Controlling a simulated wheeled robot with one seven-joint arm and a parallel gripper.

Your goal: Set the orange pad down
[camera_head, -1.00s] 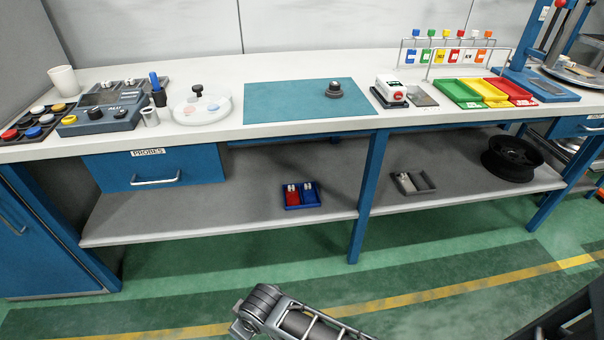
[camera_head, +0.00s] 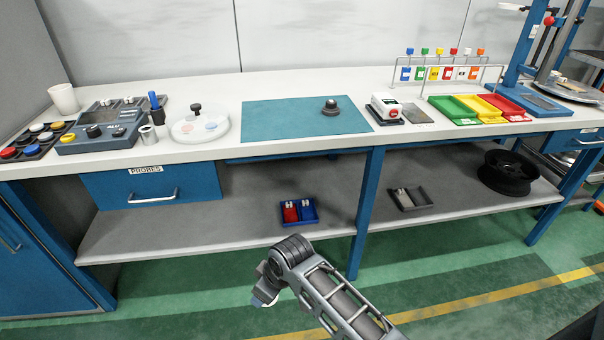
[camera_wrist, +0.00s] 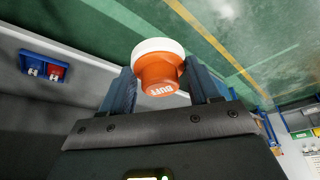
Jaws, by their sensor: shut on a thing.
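The orange pad (camera_wrist: 160,76) is in the wrist view, with a white rim at its far end and the word BUFF on its orange side. My gripper (camera_wrist: 160,90) is shut on it, one blue-grey finger on each side. In the head view my gripper end (camera_head: 264,297) is below and in front of the lower shelf, over the floor; the orange pad cannot be made out there. The white benchtop (camera_head: 350,88) is higher and farther back.
A teal mat (camera_head: 285,122) with a dark knobbed part (camera_head: 330,107) lies mid-bench. Left are a round white dish (camera_head: 201,129), a grey-blue device (camera_head: 98,136) and a tray of coloured caps (camera_head: 32,143). Right are coloured bins (camera_head: 480,108). The red-and-blue tray (camera_head: 298,211) is on the shelf.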

